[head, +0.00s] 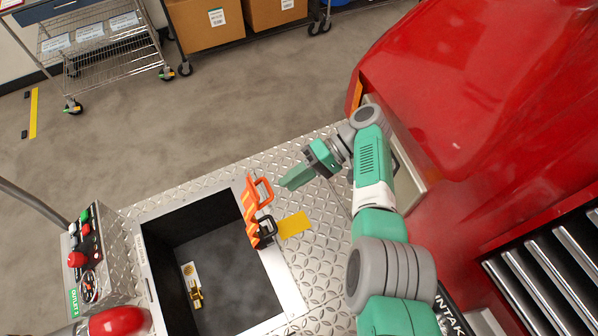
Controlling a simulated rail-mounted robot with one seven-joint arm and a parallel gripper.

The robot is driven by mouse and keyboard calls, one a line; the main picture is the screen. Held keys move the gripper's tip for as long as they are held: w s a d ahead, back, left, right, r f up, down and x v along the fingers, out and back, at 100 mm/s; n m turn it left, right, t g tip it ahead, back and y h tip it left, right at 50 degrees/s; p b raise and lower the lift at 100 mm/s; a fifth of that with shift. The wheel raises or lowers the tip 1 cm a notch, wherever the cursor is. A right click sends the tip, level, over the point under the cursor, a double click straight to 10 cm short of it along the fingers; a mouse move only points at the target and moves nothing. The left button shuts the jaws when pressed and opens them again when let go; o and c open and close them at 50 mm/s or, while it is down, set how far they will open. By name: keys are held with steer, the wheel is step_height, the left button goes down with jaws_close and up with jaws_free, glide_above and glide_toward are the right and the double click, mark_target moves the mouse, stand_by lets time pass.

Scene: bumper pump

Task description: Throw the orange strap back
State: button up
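The orange strap (250,208) lies along the right edge of the dark recessed compartment (181,232) in the tread-plate deck. A loop at its upper end sticks out to the right over the metal rim, and a black clasp-like part (267,231) is at its lower end. My gripper (286,184) is above the deck, just right of the strap's upper loop, with its green fingers pointing left. It appears apart from the strap. From this angle I cannot tell whether the fingers are open or shut.
A yellow patch (294,225) lies on the deck right of the strap. A control box (90,258) with a red button and gauge stands left of the compartment. A small brass fitting (195,291) is inside the compartment. The red truck body (470,90) bounds the right side.

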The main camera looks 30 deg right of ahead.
steer(key=b+v, duration=0.2)
steer(key=v, duration=0.3)
steer(key=shift+a+r, duration=0.15)
